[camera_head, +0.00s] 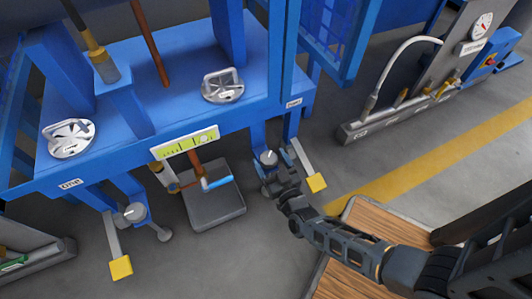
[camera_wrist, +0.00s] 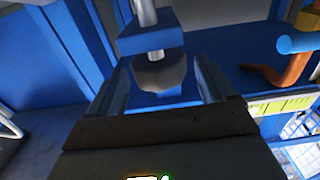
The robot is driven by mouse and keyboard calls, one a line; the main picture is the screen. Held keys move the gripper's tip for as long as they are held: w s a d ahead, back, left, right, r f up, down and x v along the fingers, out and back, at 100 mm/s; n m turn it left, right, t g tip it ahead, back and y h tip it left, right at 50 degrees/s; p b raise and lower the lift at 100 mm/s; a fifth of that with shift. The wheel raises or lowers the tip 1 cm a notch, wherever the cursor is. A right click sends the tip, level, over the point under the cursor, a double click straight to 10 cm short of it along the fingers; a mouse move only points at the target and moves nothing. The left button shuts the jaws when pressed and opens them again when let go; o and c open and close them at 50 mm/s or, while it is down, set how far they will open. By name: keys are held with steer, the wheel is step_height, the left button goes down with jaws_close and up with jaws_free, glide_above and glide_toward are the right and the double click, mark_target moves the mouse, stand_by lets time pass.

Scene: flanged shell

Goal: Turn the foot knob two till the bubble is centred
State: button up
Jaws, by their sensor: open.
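Foot knob two (camera_head: 268,157) is a grey round knob with a pale mark, under the right end of the blue frame. My gripper (camera_head: 272,178) is right at it in the head view. In the wrist view, the open fingers of my gripper (camera_wrist: 161,85) stand on either side of the grey knob (camera_wrist: 158,72), below a blue block and a metal rod. I cannot tell whether either finger touches it. The level (camera_head: 185,142) is a yellow-green vial with dark ticks on the frame's front edge. Its pale bubble (camera_head: 204,138) appears toward the right end.
Foot knob one (camera_head: 133,212) is at the left, by a yellow-ended pedal (camera_head: 121,267). Another yellow-ended pedal (camera_head: 316,182) lies close right of my gripper. A wooden platform (camera_head: 345,235) lies below my arm.

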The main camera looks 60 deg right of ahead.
mark_target(266, 153)
steer(key=shift+b+x, duration=0.45)
steer(key=shift+x, duration=1.3)
steer(key=c, duration=1)
steer(key=shift+o, duration=0.2)
steer(key=shift+h, duration=0.3)
